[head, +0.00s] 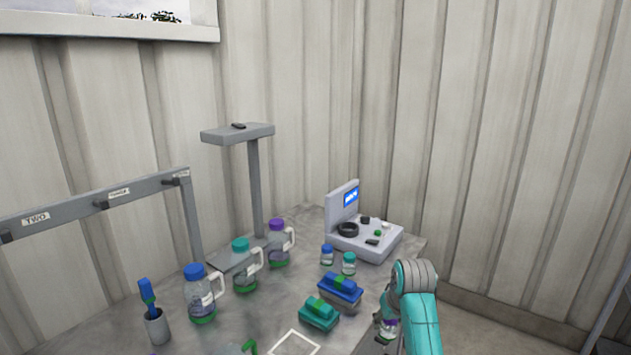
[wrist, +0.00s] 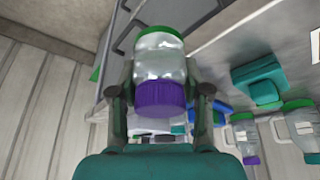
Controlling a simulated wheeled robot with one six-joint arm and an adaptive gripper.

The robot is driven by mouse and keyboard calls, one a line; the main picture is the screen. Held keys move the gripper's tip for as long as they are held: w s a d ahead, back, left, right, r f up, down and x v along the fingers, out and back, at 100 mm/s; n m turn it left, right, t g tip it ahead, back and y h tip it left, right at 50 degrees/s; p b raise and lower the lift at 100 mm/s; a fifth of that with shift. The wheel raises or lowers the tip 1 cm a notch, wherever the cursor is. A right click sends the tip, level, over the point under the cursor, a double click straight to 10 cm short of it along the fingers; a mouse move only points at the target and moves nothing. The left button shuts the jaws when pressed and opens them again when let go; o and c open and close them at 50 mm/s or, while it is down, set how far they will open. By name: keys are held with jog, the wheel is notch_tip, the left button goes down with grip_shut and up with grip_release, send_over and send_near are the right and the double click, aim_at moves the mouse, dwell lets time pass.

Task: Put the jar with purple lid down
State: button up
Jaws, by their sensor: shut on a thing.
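The jar with purple lid (wrist: 158,65) is clear, with a purple lid at one end and a green base at the other. In the wrist view it sits between the two fingers of my gripper (wrist: 160,105), which is shut on it. The wrist picture appears inverted, with the lid toward the bottom. In the head view a little of the jar (head: 389,325) shows at my gripper, by the right front edge of the grey table (head: 265,325); my arm hides much of it. I cannot tell whether the jar touches a surface.
Jars with blue (head: 327,256) and teal (head: 348,265) lids stand near the console (head: 365,240). A blue box (head: 340,292) and teal box (head: 318,313) lie left of my gripper. Several handled jugs (head: 202,300) stand further left. A white square outline (head: 293,343) marks the table front.

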jog(key=s+f+m, duration=0.1)
jog(key=s+f, duration=2.2)
jog(key=f, duration=0.4)
jog(key=shift+f+h, duration=0.15)
jog(key=shift+h, duration=0.15)
